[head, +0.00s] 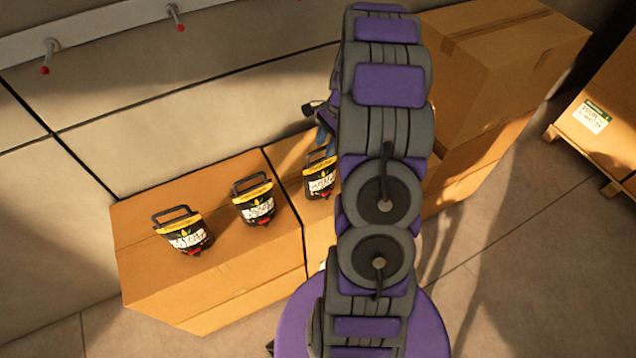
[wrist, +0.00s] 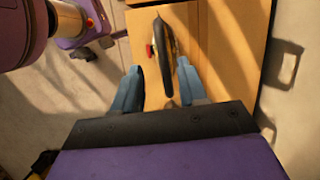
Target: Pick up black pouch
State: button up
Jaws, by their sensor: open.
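Three black pouches with yellow tops, white labels and dark handles stand in a row on cardboard boxes in the head view: a left one (head: 187,236), a middle one (head: 257,207) and a right one (head: 319,180). The right one is partly hidden by my arm. In the wrist view a black pouch (wrist: 166,50), seen from above as a narrow dark shape, lies ahead of and partly between my blue fingers. My gripper (wrist: 159,72) is open, with one finger on each side of it and visible gaps. My gripper is mostly hidden behind my arm in the head view.
The pouches stand on low cardboard boxes (head: 225,270) against a panelled wall (head: 210,95). Taller stacked boxes (head: 500,60) stand to the right. A box on a pallet (head: 605,115) is at the far right. Open floor (head: 540,270) lies at the lower right. Wall hooks (head: 50,55) are at top left.

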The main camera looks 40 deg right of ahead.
aim_at(320, 159)
jog(key=shift+d+f, duration=0.75)
jog(key=shift+f, duration=0.3)
jog(key=shift+w+f, duration=0.1)
jog(key=shift+f, duration=0.2)
jog(key=a+f, duration=0.1)
jog(key=a+f+b, duration=0.2)
jog(key=shift+w+f, duration=0.3)
jog(key=shift+f, duration=0.1)
jog(key=shift+d, duration=0.45)
jog(key=shift+d+f, duration=0.1)
jog(key=shift+d, duration=0.2)
jog(key=c, duration=0.3)
jog(key=shift+a, duration=0.6)
grip_shut()
jog(key=shift+d, duration=0.4)
jog(key=shift+a, duration=0.15)
